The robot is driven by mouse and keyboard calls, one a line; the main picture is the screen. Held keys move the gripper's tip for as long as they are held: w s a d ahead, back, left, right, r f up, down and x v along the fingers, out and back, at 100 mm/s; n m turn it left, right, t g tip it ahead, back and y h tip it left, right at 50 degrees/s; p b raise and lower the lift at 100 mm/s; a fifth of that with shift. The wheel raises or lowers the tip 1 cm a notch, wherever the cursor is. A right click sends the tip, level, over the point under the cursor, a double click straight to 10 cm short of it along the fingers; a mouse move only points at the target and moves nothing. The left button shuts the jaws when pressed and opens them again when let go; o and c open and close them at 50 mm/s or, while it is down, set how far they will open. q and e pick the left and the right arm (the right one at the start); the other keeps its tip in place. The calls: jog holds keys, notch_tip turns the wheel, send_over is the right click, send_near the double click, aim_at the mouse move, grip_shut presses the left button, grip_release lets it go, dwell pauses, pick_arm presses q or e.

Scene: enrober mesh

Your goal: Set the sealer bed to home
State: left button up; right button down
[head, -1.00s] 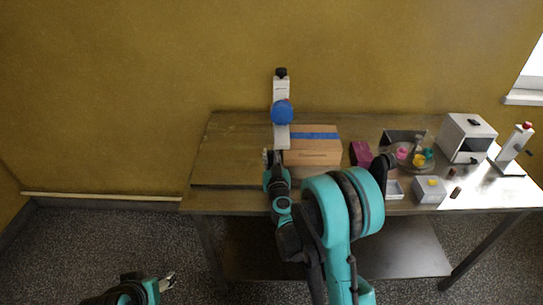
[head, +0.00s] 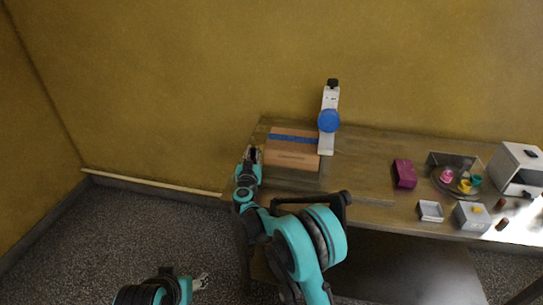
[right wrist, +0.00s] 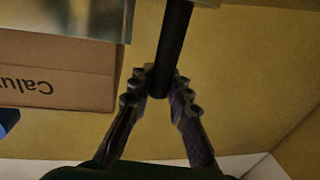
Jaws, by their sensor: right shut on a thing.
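The sealer is a white upright post with a blue round part (head: 328,121). A cardboard box with blue tape (head: 292,158) sits to the left of the post on what looks like the sealer bed, mostly hidden under it. My right gripper (head: 252,155) is at the left end of the box. My left gripper (head: 201,282) hangs low over the floor, too small to read.
On the table's right are a magenta block (head: 404,174), a white tray (head: 430,211), a grey box with a yellow button (head: 472,216), a round plate with coloured pieces, and a white machine (head: 516,168). The table between post and magenta block is clear.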

jog(key=shift+w+a, duration=0.2)
jog(key=shift+a, duration=0.55)
jog(key=shift+w+a, duration=0.25)
jog(key=shift+a, duration=0.55)
jog(key=shift+w+a, duration=0.2)
jog(key=shift+a, duration=0.55)
jog(key=c, duration=1.7)
grip_release()
jog(key=shift+a, duration=0.15)
jog(key=s+a, duration=0.1)
jog(key=s, duration=1.1)
jog(key=shift+a, duration=0.15)
jog(key=shift+w, duration=0.1)
